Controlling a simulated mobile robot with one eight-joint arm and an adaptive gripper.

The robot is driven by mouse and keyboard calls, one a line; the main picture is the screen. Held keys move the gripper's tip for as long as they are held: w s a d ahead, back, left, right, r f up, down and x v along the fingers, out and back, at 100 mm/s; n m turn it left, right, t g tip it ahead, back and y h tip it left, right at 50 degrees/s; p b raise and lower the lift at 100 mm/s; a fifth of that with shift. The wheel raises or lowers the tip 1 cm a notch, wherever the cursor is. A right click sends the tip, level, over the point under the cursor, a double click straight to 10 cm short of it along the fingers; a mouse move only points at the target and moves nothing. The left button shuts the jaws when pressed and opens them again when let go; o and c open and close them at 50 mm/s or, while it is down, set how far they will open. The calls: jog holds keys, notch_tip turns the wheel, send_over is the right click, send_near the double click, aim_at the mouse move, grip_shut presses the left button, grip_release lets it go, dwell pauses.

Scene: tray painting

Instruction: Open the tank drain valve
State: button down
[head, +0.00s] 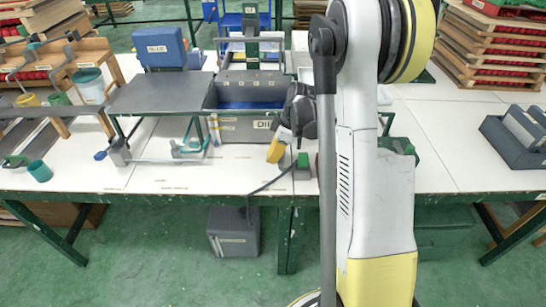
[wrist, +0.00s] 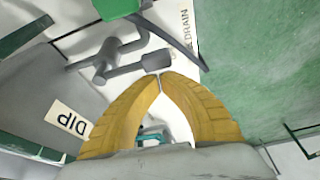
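The grey dip tank (head: 232,128) stands on the table in the head view, with blue liquid inside. Its DIP label also shows in the wrist view, on the tank wall (wrist: 50,88). A grey drain valve with a bar handle (wrist: 140,66) sits beside the tank in the wrist view, near a DRAIN label (wrist: 185,35). My gripper (wrist: 160,76) has its yellow fingertips together, close to the handle's blocky end. I cannot tell whether they touch it. Nothing shows between the tips. In the head view my gripper (head: 275,154) is at the tank's front right, and the valve is hidden there.
A green block (wrist: 120,8) lies near the valve. A dark hose runs from there over the table edge to a grey container (head: 233,232) on the floor. A rack plate (head: 158,95) stands left of the tank.

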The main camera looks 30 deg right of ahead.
notch_tip(320, 180, up, 10)
jog(key=p, duration=0.3)
jog(key=shift+w+a+f+p, duration=0.15)
jog(key=shift+f+p, duration=0.1)
jog(key=shift+p, duration=0.1)
dwell(0.6)
